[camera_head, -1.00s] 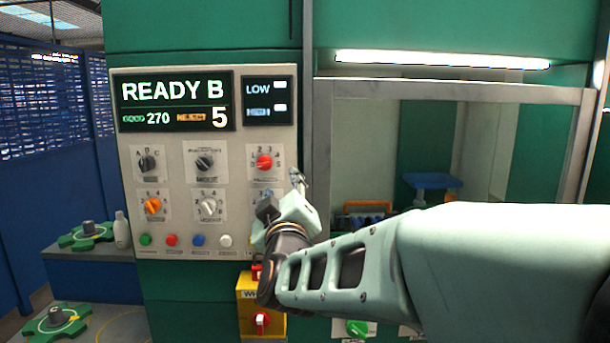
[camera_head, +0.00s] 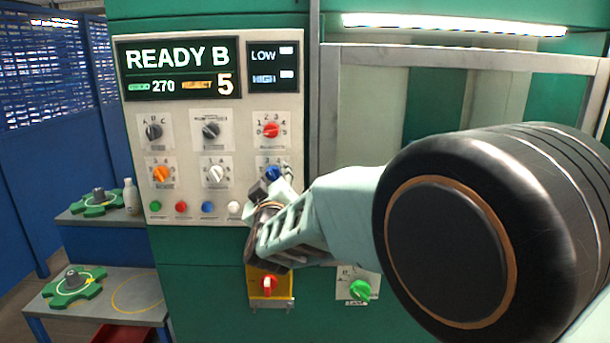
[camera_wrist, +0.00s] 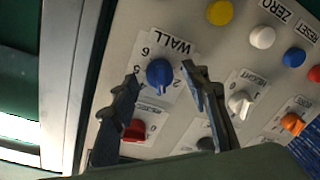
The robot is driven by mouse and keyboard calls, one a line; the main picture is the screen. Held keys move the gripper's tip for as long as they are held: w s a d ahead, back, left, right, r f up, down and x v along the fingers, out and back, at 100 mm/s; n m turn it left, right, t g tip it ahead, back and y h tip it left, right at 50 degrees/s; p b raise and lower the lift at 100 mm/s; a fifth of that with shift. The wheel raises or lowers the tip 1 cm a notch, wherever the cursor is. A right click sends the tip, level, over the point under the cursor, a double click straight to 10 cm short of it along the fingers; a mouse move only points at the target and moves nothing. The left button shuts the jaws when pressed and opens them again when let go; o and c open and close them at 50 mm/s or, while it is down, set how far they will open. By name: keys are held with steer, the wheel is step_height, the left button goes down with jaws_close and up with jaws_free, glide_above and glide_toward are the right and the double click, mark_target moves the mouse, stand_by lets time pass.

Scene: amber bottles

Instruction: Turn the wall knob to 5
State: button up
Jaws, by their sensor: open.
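The wall knob (camera_wrist: 160,73) is blue, on a white plate marked WALL with numbers around it. In the wrist view it sits between my two fingertips. Which number it points at is unclear to me. My gripper (camera_wrist: 160,78) is open, one finger on each side of the knob; whether either touches it I cannot tell. In the head view the blue knob (camera_head: 273,173) shows at the panel's lower right, just above my gripper (camera_head: 275,188), which partly covers its plate. The display (camera_head: 180,70) reads READY B, 270 and 5.
The panel also holds a red knob (camera_head: 271,130), an orange knob (camera_head: 161,174), a white knob (camera_head: 215,174) and dark knobs. Coloured buttons (camera_head: 208,208) run below. A yellow box (camera_head: 270,285) is under my gripper. Shelves with green gears (camera_head: 72,285) stand left.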

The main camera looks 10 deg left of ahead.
steer(key=shift+w+a, duration=0.1)
steer(key=shift+w, duration=0.25)
jaws_close()
